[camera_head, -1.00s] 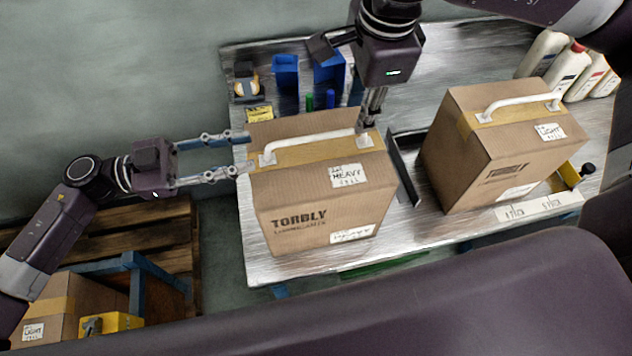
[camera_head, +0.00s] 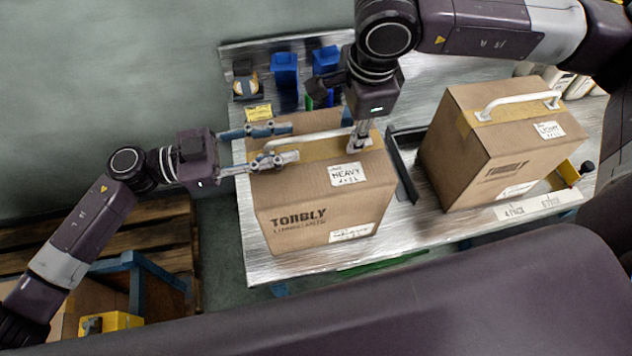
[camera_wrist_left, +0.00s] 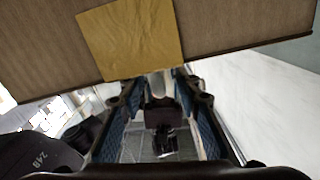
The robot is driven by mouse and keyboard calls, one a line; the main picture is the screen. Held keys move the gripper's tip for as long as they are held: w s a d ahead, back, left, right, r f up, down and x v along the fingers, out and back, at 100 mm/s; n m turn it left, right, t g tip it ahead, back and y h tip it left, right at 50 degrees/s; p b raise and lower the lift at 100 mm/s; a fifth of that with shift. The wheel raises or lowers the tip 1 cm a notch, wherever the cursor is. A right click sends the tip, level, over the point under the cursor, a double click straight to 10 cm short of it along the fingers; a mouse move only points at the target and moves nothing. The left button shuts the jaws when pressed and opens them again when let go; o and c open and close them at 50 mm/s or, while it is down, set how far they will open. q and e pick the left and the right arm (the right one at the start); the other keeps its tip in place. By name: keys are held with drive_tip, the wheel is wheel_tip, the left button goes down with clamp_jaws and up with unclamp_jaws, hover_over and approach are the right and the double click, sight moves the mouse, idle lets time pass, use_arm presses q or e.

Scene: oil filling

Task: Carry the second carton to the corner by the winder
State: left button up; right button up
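A brown carton marked HEAVY (camera_head: 320,200) stands on the metal table, with a white strap handle (camera_head: 320,139) on its top. Another carton, marked LIGHT (camera_head: 490,150), stands to its right. My left gripper (camera_head: 272,145) is open, its fingers reaching over the left end of the heavy carton's handle. In the left wrist view its two fingers (camera_wrist_left: 158,100) are apart, with a pale handle part between them and the carton's side with tape (camera_wrist_left: 132,38) above. My right gripper (camera_head: 360,138) points down at the handle's right end; its grip cannot be made out.
A dark angled bracket (camera_head: 402,165) lies between the cartons. Blue holders (camera_head: 286,70) and a yellow label (camera_head: 258,113) are at the table's back left. White bottles stand at the back right, partly hidden by my right arm. A wooden pallet (camera_head: 150,228) and blue frame (camera_head: 140,280) are at lower left.

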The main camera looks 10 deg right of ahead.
use_arm(q)
drive_tip(key=shift+c, duration=0.6)
use_arm(e)
drive_tip(key=shift+c, duration=0.6)
use_arm(q)
clamp_jaws()
use_arm(e)
clamp_jaws()
